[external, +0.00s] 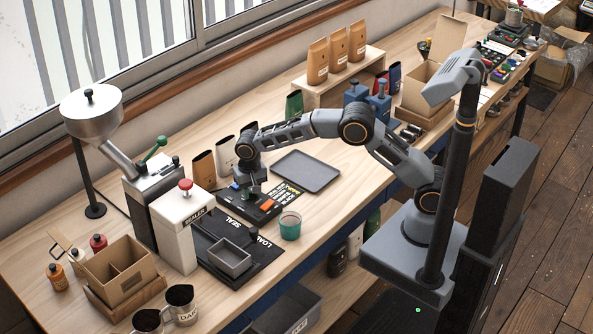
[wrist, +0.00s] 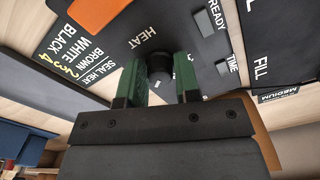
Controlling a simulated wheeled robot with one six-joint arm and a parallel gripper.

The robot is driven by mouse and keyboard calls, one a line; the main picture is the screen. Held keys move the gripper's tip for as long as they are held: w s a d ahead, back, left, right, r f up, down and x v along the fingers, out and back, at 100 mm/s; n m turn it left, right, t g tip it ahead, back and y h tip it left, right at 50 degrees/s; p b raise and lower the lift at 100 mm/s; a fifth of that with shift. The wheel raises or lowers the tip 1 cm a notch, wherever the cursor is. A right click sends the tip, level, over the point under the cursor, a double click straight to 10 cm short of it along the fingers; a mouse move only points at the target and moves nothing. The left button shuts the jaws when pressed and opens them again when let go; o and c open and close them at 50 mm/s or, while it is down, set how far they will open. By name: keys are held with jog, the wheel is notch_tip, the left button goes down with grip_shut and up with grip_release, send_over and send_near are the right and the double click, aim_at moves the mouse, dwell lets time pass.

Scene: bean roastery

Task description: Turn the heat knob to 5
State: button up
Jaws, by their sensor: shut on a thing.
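The heat knob (wrist: 160,64) is a small dark round knob on a black panel, below the white word HEAT in the wrist view. My gripper (wrist: 160,78) has its green fingers on both sides of the knob, shut on it. The knob's pointer and any dial numbers around it are hidden or too small to read. In the external view, my gripper (external: 252,188) reaches down over the sealer panel (external: 268,211), which has an orange part, and covers the knob.
A printed card (wrist: 76,60) beside the panel lists BLACK, WHITE and BROWN with yellow seal heat numbers. A grey tray (external: 306,171), a teal cup (external: 290,226) and upright bags (external: 203,170) stand close around my gripper. A white machine with a red knob (external: 185,184) is to the left.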

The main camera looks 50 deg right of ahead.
jog(key=o, duration=0.9)
jog(key=shift+r, duration=0.1)
notch_tip(320, 180, up, 14)
jog(key=shift+f, duration=0.2)
jog(key=n, duration=0.4)
send_over(251, 191)
jog(key=s+d, duration=0.2)
notch_tip(251, 191, down, 5)
jog(key=s+d+r+t, duration=0.2)
jog(key=s+d, duration=0.9)
jog(key=d, duration=0.1)
jog(key=s+d+r+t, duration=0.1)
jog(key=s+d+r, duration=0.1)
jog(key=s+d, duration=1)
jog(key=shift+d+n+t, duration=0.4)
